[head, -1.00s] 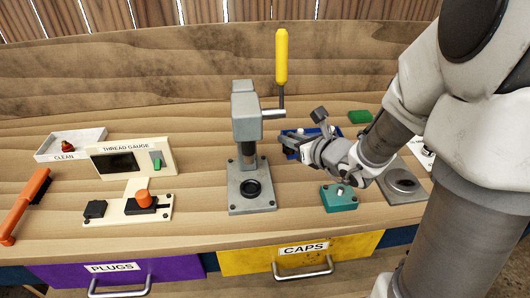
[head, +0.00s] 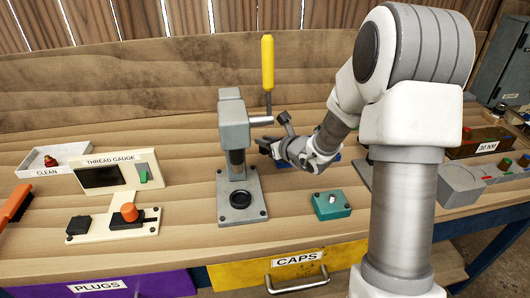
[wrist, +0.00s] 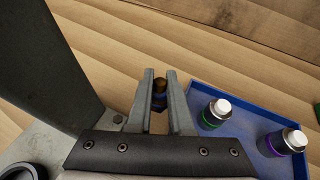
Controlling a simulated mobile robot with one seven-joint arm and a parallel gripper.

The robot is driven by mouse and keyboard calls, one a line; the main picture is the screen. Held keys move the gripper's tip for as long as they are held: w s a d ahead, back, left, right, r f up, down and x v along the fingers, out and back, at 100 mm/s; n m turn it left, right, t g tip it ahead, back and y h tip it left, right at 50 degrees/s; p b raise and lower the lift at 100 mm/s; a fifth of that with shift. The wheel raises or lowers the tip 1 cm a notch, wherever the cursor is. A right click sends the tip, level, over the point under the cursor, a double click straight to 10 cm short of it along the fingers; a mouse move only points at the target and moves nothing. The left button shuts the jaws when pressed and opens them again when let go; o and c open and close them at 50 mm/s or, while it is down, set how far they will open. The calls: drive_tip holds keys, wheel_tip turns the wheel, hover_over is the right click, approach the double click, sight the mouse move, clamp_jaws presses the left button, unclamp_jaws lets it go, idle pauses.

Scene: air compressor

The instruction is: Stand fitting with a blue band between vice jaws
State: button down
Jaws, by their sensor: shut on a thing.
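My gripper (wrist: 160,76) is shut on a small fitting (wrist: 159,93) with a brownish top and a dark, bluish lower part; its band is hard to make out. In the head view my gripper (head: 266,147) is just right of the grey press column, pointing left, and the held fitting cannot be made out. I cannot clearly identify the vice jaws. A teal block (head: 331,206) with a small light piece on top stands in front of my gripper.
The grey press (head: 235,125) with a yellow handle stands close left of my gripper. A blue tray (wrist: 245,127) holds a green-banded fitting (wrist: 216,112) and a purple-banded fitting (wrist: 287,142). The thread gauge (head: 112,175) is at left, a 30 NM unit (head: 485,143) at right.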

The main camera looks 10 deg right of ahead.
sight(265, 152)
drive_tip(key=shift+f, duration=1.95)
drive_tip(key=shift+f+b, duration=0.1)
drive_tip(key=shift+b, duration=0.3)
drive_tip(key=shift+f, duration=0.1)
drive_tip(key=c, duration=0.8)
unclamp_jaws()
